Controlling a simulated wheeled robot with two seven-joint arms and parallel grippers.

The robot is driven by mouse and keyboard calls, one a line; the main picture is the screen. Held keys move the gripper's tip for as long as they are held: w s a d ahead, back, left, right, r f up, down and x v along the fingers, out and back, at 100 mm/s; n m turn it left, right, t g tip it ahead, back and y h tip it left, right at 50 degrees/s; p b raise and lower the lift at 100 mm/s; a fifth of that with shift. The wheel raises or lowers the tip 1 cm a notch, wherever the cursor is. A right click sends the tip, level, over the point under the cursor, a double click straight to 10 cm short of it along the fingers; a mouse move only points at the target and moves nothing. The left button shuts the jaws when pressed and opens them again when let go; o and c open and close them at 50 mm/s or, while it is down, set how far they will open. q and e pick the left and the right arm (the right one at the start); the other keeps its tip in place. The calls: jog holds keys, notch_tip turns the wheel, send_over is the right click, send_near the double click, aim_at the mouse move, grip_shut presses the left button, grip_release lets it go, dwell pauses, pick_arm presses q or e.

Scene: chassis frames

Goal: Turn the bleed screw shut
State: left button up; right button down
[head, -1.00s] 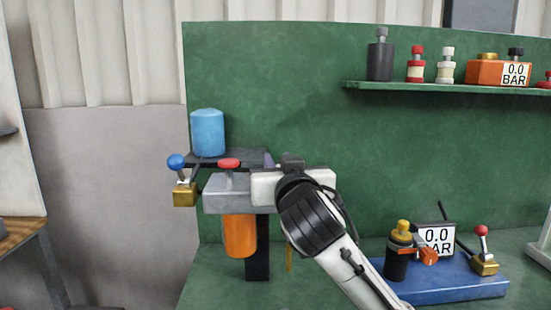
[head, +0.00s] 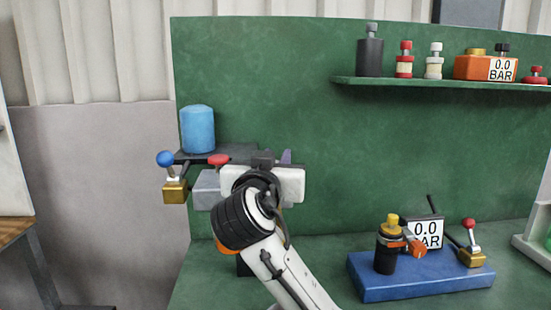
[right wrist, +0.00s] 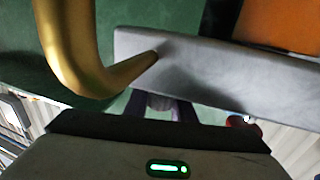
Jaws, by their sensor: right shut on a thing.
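My right gripper (head: 264,183) is at the right end of the grey filter block (head: 205,190), shut on a small part that its own body hides in the head view. I take this part to be the bleed screw. A purple piece (head: 286,157) shows just above the gripper. In the right wrist view, purple pieces (right wrist: 165,106) show past the gripper's dark edge, beside the grey block (right wrist: 225,82). The screw's own shape and angle cannot be made out. My left gripper is not in view.
A curved brass pipe (right wrist: 72,55) passes close to the gripper. A blue cylinder (head: 198,130) and a blue-knobbed brass valve (head: 174,190) are at the left. A blue base (head: 400,280) with a gauge is at right, below a shelf (head: 440,87).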

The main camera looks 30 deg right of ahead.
jog(key=c, duration=1.5)
grip_release()
jog(key=b+v, duration=0.1)
jog(key=v, duration=0.9)
jog(key=shift+s, duration=0.15)
